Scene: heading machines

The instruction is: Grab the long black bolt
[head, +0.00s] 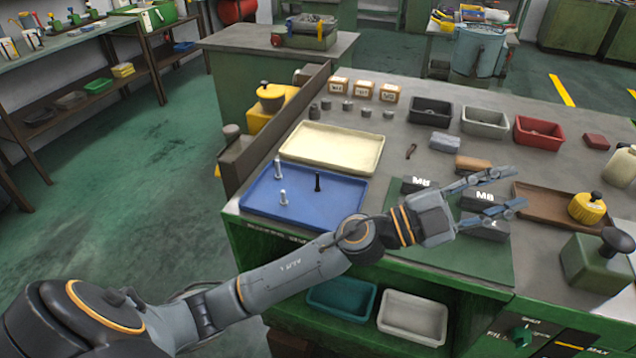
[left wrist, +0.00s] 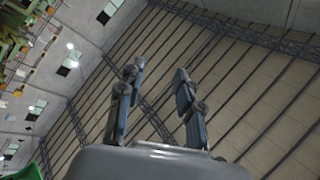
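The long black bolt (head: 318,182) stands upright on the blue tray (head: 345,199) at the left end of the workbench. Two silver bolts stand on the same tray: a taller one (head: 278,168) at the back left and a shorter one (head: 283,198) nearer the front. My left gripper (head: 518,190) is open and empty, to the right of the tray, over the bench near the M8 blocks. In the left wrist view its two fingers (left wrist: 157,95) are apart, with only the ceiling behind them. My right gripper is not in view.
A cream tray (head: 335,149) lies behind the blue tray. Dark M8 blocks (head: 484,198) sit below my gripper. Small black, grey and red bins (head: 540,132) line the back.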

